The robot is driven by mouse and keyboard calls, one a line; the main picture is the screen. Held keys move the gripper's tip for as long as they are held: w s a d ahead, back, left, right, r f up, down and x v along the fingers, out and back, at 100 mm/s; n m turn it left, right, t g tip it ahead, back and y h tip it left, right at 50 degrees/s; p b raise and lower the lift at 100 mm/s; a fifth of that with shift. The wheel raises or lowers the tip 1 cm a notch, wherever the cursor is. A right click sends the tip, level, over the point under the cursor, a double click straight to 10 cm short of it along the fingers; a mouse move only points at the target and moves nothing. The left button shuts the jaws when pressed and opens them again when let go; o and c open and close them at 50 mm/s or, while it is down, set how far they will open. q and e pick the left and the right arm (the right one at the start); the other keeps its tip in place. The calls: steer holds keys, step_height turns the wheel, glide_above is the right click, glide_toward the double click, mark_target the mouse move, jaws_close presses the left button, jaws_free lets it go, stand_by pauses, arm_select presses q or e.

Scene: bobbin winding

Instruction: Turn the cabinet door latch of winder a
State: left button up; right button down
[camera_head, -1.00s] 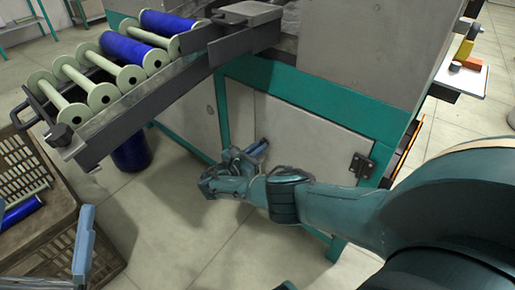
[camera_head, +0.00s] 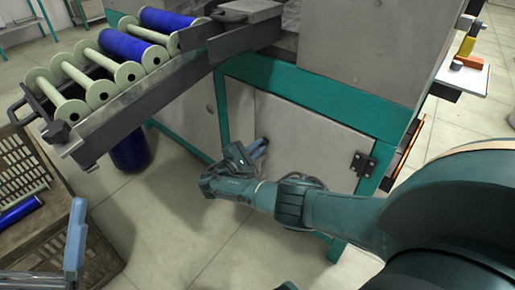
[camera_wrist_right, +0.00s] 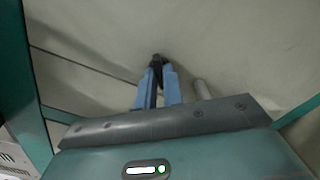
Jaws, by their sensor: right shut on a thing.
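The winder cabinet has a grey door (camera_head: 305,135) in a green frame (camera_head: 300,95), with a black hinge (camera_head: 362,165) at its right. My right gripper (camera_head: 262,145) is at the left part of the door. In the right wrist view, its blue fingers (camera_wrist_right: 158,80) are closed together on a small dark latch (camera_wrist_right: 157,59) on the pale panel. The fingers hide most of the latch; in the head view I cannot make it out. The door looks closed. My left gripper (camera_head: 75,240) shows only in part at the lower left, so its opening is unclear.
A sloped rack (camera_head: 120,105) with green-flanged bobbins, some wound in blue, juts out at upper left. A brown crate (camera_head: 90,255) with bobbins stands below it. A blue bobbin (camera_head: 131,150) is under the rack. A grey pin (camera_wrist_right: 202,90) shows beside my right fingers.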

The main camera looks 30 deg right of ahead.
steer(key=m, duration=0.3)
steer(key=shift+f+b, duration=0.1)
steer(key=shift+b, duration=0.25)
arm_select(q)
steer(key=r+m+h, duration=0.1)
steer(key=r+m+h+b, duration=0.1)
steer(key=m+h, duration=0.1)
steer(key=shift+s+a+r, duration=0.1)
steer(key=shift+s+a, duration=0.05)
steer(key=shift+s, duration=0.15)
arm_select(e)
steer(key=m, duration=0.4)
steer(key=shift+m, duration=0.3)
arm_select(q)
steer(key=shift+g, duration=0.4)
arm_select(e)
steer(key=c, duration=1.5)
jaws_free()
